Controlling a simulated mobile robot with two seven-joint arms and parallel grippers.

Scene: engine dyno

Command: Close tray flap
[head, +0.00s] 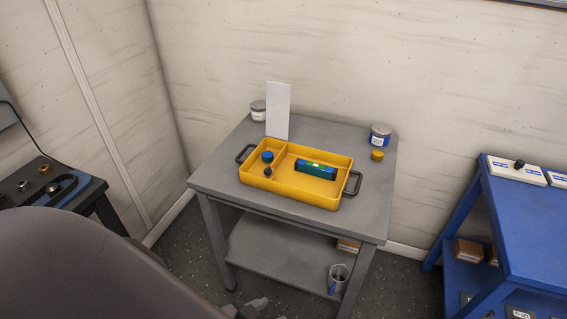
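The yellow tray (310,197) sits on the grey table, with a dark handle at each end. A white flap (278,110) stands upright at the tray's back left edge, behind the small left compartment, so the tray is open on top. A blue-capped item (268,156) and a smaller dark item (267,171) are in the left compartment. A green and blue cylinder (316,168) lies in the larger compartment. A grey part of my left arm shows at the bottom edge; its fingers cannot be made out. My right gripper is not in view.
On the grey table (225,180), a white can (258,111) stands behind the flap, and a blue-labelled can (380,136) and an orange cap (377,155) stand at the back right. The lower shelf holds a mug (338,277). A blue cart (530,215) is at the right.

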